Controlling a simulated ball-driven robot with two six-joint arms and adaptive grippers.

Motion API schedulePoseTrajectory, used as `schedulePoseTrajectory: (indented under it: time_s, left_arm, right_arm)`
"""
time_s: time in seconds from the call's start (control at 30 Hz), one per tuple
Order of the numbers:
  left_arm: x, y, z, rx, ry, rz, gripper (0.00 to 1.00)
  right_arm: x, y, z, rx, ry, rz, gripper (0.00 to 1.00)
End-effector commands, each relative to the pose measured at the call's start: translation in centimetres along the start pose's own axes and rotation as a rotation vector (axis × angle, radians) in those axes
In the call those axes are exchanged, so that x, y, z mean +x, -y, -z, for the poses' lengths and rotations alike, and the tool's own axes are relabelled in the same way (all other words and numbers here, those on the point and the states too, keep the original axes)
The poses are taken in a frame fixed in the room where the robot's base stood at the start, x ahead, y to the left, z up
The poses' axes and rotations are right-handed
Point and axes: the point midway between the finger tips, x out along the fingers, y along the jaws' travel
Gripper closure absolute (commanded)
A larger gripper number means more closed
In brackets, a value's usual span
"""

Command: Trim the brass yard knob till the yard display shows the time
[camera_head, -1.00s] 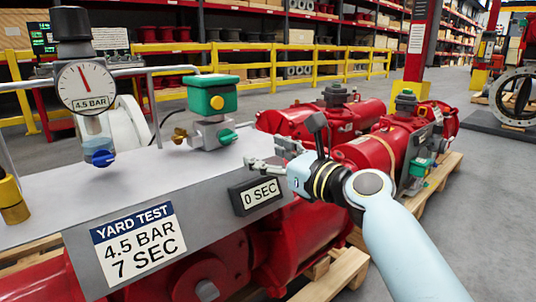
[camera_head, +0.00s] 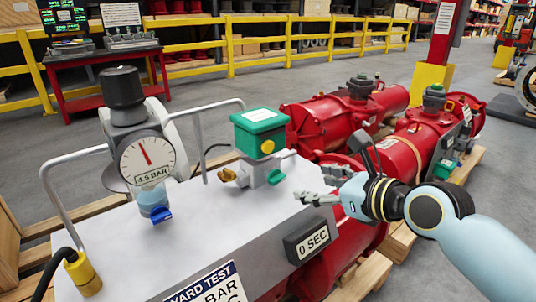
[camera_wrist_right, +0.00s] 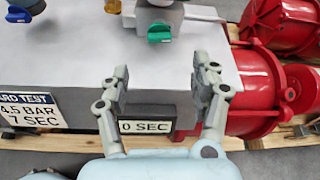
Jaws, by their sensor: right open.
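The brass knob (camera_head: 228,175) sits on the left of the small valve block under a green box (camera_head: 259,133); it also shows at the top of the right wrist view (camera_wrist_right: 113,6). The yard display (camera_head: 312,240) on the bench's front face reads 0 SEC, also in the wrist view (camera_wrist_right: 145,126). The yard test sign (camera_wrist_right: 28,112) reads 4.5 BAR, 7 SEC. My right gripper (camera_head: 318,184) is open and empty near the bench's right end, above the display and well right of the brass knob. My left gripper is out of view.
A green knob (camera_head: 276,177) sits on the valve block between the brass knob and my right gripper. A gauge (camera_head: 147,160) with a blue knob (camera_head: 162,215) and bent rails stand to the left. Red actuators (camera_head: 345,118) lie behind on pallets. The bench top's middle is clear.

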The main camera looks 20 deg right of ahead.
Motion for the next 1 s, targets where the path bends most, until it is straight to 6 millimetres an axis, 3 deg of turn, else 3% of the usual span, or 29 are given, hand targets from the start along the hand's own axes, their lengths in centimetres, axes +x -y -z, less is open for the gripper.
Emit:
schedulePoseTrajectory:
  time_s: [0.17,0.4,0.6,1.0]
  left_arm:
    - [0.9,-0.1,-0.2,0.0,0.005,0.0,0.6]
    - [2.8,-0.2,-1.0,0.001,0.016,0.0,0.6]
    - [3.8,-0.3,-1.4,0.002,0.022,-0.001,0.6]
    - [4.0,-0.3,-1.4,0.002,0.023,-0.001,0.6]
  right_arm:
    - [1.8,-0.2,0.6,0.005,-0.004,-0.001,0.37]
    - [6.6,-0.2,0.7,0.006,-0.005,-0.002,0.37]
    - [9.7,-0.2,0.6,0.006,-0.005,-0.002,0.37]
    - [10.7,-0.2,0.3,0.003,-0.004,-0.001,0.37]
